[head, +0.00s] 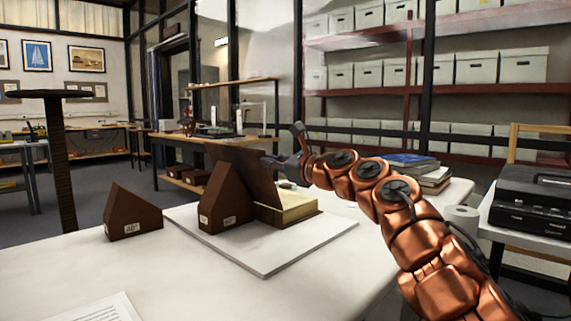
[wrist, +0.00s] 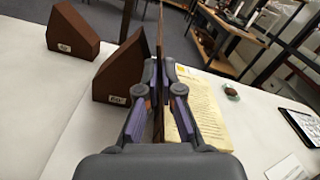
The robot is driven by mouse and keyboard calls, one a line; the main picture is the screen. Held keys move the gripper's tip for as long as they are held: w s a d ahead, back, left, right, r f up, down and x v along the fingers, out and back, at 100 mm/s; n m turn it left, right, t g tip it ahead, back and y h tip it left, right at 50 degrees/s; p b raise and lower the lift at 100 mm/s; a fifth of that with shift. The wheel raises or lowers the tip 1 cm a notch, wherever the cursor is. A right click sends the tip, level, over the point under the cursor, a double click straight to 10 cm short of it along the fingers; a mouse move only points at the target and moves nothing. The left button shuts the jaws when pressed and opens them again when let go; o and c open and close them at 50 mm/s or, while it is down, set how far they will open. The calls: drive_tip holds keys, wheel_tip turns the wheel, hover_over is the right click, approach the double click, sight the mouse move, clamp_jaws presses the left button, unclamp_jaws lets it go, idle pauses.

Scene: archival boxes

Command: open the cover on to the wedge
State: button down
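An open book (head: 288,206) lies on a white board (head: 300,245), its cream page facing up; the page also shows in the wrist view (wrist: 208,115). Its brown cover (head: 262,185) stands raised, tilted left toward a brown wedge (head: 222,203) with a small label. The wedge also shows in the wrist view (wrist: 125,72); I cannot tell whether the cover touches it. My gripper (head: 283,148) is at the cover's upper edge. In the wrist view my gripper (wrist: 159,75) has one purple-padded finger on each side of the cover, with gaps visible, so it looks open.
A second brown wedge (head: 132,213), labelled 45°, stands on the white table (head: 150,265) to the left. A stack of books (head: 425,172) lies behind my arm.

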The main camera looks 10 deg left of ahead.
drive_tip(key=shift+s+a+f+n, duration=0.1)
drive_tip(key=shift+s+f+n, duration=0.1)
drive_tip(key=shift+s+n, duration=0.1)
drive_tip(key=shift+w, duration=0.1)
drive_tip(key=c, duration=1.7)
unclamp_jaws()
drive_tip(key=shift+d, duration=0.2)
drive_tip(key=o, duration=0.4)
drive_tip(key=shift+a, duration=0.1)
drive_tip(key=shift+c, duration=0.2)
drive_tip(key=shift+r, duration=0.1)
